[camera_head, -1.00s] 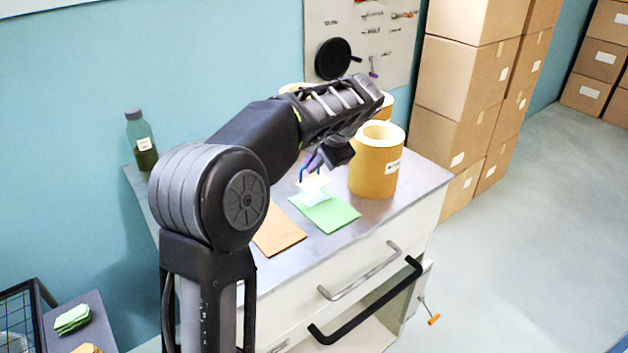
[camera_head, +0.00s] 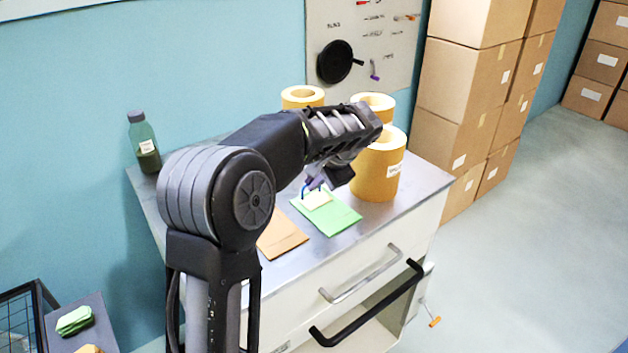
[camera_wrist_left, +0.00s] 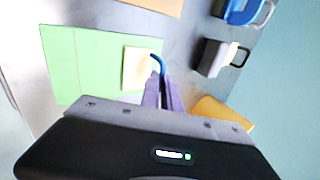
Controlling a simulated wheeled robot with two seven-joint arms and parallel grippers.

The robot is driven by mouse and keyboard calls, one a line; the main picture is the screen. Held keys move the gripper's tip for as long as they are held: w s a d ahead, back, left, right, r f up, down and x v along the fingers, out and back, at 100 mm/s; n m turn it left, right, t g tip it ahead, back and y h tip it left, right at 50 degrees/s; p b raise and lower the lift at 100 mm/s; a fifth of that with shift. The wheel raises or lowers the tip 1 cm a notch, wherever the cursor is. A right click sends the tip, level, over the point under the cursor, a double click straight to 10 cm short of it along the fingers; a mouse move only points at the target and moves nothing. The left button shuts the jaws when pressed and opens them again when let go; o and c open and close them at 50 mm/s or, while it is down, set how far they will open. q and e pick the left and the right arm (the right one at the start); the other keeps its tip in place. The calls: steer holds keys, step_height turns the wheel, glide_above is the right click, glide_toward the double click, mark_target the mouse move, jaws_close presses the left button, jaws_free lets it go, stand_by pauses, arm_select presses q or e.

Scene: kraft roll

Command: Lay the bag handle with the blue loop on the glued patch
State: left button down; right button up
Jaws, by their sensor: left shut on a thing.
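My left gripper (camera_head: 325,180) is shut on the blue loop of the bag handle, with its fingers pointing down. The handle's cream card (camera_head: 318,200) is over the upper part of the green bag (camera_head: 336,220); I cannot tell whether it touches. In the left wrist view the blue loop (camera_wrist_left: 158,63) rises from the card's edge into the purple fingertips (camera_wrist_left: 160,92), and the card (camera_wrist_left: 136,68) is over the flat green bag (camera_wrist_left: 88,60). I cannot make out the glued patch now; the card may cover it. My right gripper is not in view.
A brown bag (camera_head: 282,237) lies left of the green one. Yellow-brown paper rolls (camera_head: 378,175) stand close behind and right of the gripper. A green bottle (camera_head: 145,150) stands at the back left. In the wrist view, a dark block (camera_wrist_left: 212,58) and a blue object (camera_wrist_left: 238,12) lie nearby.

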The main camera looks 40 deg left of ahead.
arm_select(q)
steer(key=c, duration=1.6)
jaws_free()
steer(key=shift+f, duration=0.1)
steer(key=shift+r, duration=0.2)
steer(key=v, duration=1.2)
steer(key=shift+w, duration=0.1)
